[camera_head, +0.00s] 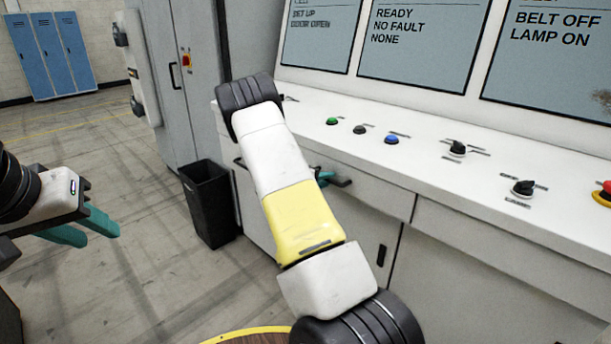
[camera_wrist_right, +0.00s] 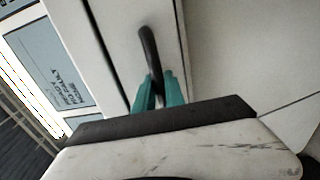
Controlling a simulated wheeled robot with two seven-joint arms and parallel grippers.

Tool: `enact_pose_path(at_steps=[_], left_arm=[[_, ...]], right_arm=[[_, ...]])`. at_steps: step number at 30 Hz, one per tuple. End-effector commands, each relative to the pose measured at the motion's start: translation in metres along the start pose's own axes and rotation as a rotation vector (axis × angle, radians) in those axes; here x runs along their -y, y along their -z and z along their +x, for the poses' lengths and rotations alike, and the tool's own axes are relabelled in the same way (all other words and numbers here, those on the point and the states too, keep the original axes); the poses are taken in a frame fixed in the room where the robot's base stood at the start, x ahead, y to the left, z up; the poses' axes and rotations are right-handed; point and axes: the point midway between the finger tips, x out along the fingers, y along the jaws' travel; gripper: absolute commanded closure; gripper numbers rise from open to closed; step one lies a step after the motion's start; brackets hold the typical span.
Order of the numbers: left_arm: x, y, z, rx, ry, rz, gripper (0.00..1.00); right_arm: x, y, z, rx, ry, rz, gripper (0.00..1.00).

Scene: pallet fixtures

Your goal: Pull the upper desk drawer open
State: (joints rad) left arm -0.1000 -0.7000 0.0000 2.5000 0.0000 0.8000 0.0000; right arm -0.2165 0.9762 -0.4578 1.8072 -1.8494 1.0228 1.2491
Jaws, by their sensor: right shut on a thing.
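The upper desk drawer (camera_head: 378,200) is a pale front panel just under the console's sloped top, and it looks about flush with the desk. Its dark bar handle (camera_wrist_right: 149,48) shows in the right wrist view, standing out from the drawer front (camera_wrist_right: 116,38). My right gripper (camera_wrist_right: 160,92) has its teal fingers on either side of the handle's near end, shut on it. In the head view my right arm hides most of this gripper (camera_head: 328,178). My left gripper (camera_head: 86,230) is open and empty at the left, away from the desk.
The console top carries buttons (camera_head: 391,139), knobs (camera_head: 457,149) and a red stop button (camera_head: 605,190) below screens. A lower front has a dark handle (camera_head: 381,255). A black bin (camera_head: 209,203) stands left of the desk. Blue lockers (camera_head: 55,55) stand far back; floor between is clear.

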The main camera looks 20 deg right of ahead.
Motion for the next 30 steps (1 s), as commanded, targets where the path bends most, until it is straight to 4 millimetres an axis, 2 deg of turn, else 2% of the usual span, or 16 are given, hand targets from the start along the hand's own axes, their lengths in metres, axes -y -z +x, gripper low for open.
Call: enact_pose_path(at_steps=[11, 17, 23, 30], left_arm=[[0.0, 0.0, 0.0, 0.0, 0.0, 0.0, 0.64], [0.0, 0.0, 0.0, 0.0, 0.0, 0.0, 0.64], [0.0, 0.0, 0.0, 0.0, 0.0, 0.0, 0.64], [0.0, 0.0, 0.0, 0.0, 0.0, 0.0, 0.64]], right_arm=[[0.001, 0.0, -0.001, 0.0, 0.002, -0.001, 1.0], [0.003, 0.001, -0.011, -0.002, 0.003, -0.001, 1.0], [0.01, 0.001, -0.043, -0.003, 0.003, -0.001, 1.0], [0.023, 0.001, -0.106, -0.005, 0.003, -0.003, 1.0]])
